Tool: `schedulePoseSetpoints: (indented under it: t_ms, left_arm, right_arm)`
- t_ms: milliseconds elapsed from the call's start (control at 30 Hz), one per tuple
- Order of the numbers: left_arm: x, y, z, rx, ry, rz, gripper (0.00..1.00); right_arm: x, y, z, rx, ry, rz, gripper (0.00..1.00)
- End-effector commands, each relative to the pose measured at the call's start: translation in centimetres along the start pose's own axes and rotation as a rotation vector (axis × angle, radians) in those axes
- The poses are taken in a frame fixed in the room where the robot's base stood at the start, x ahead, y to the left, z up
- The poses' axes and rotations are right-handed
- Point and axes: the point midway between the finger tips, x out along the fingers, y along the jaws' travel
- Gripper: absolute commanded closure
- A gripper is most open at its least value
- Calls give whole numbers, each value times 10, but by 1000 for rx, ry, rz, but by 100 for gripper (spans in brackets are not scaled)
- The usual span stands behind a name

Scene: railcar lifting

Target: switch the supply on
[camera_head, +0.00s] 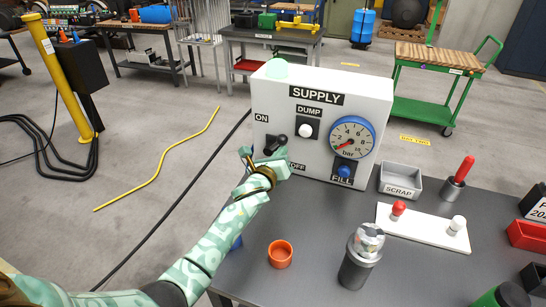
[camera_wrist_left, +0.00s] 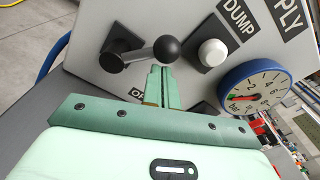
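The white SUPPLY box (camera_head: 335,100) stands at the back of the dark table. Its black lever (camera_head: 276,143) sits on the left of the front face, between the ON label (camera_head: 262,118) and the OFF label (camera_head: 297,167). In the left wrist view the lever's round black knob (camera_wrist_left: 167,48) points toward the white DUMP button (camera_wrist_left: 211,53). My left gripper (camera_head: 262,160) is at the lever. In the left wrist view its fingers (camera_wrist_left: 162,76) are together, empty, just below the knob. I cannot tell whether they touch it. The OFF label is partly hidden there. My right gripper is not in view.
The gauge (camera_head: 352,137) needle points low left, above the blue FILL button (camera_head: 344,171). On the table are an orange cup (camera_head: 280,254), a dark-based clear jar (camera_head: 361,258), the SCRAP bin (camera_head: 402,182) and a white plate (camera_head: 420,232) with pegs.

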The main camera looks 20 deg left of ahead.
Motion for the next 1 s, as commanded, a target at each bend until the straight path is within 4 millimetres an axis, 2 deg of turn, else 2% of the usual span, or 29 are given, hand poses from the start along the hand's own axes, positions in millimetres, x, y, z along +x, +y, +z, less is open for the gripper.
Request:
schedulePoseSetpoints:
  t_ms: [33, 167, 500, 1000]
  left_arm:
    - [0, -4, 7, -42, -4, -4, 100]
    - [-1, -3, 14, -164, -3, -12, 100]
    - [-2, 5, 28, -444, -4, -32, 100]
    - [-2, 13, 35, -627, -3, -44, 100]
  right_arm:
    - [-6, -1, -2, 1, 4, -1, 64]
    - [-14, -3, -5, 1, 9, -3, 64]
    - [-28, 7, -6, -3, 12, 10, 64]
    - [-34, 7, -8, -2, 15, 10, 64]
